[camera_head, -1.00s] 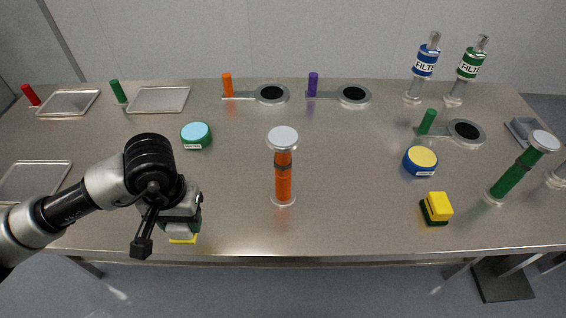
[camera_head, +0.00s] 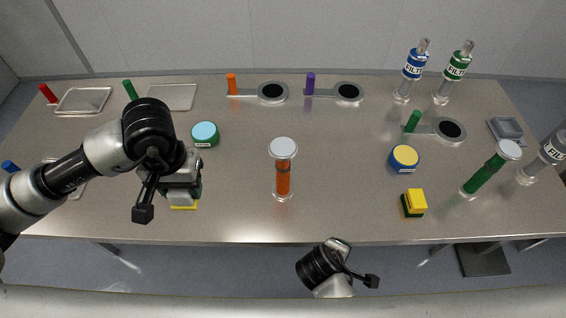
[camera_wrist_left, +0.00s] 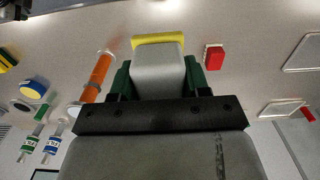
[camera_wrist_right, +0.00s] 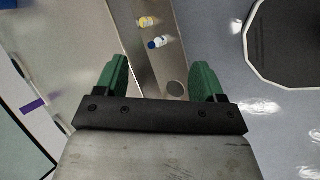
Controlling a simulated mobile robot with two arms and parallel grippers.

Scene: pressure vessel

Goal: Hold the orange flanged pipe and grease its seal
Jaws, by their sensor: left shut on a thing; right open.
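The orange flanged pipe (camera_head: 283,181) stands upright near the table's front middle, with a pale disc flange on top and a clear one at its foot. It also shows in the left wrist view (camera_wrist_left: 102,70). My left gripper (camera_head: 183,196) is left of the pipe, apart from it, and shut on a grey block with a yellow face (camera_wrist_left: 157,60). My right gripper (camera_wrist_right: 158,82) is open and empty, off the table's front edge. The seal cannot be made out.
A yellow-and-green block (camera_head: 414,203) lies at the front right. A green flanged pipe (camera_head: 487,172) leans in the view beyond it. Filter bottles (camera_head: 414,66), handled round plates (camera_head: 272,92) and trays (camera_head: 84,100) line the back. The table around the orange pipe is clear.

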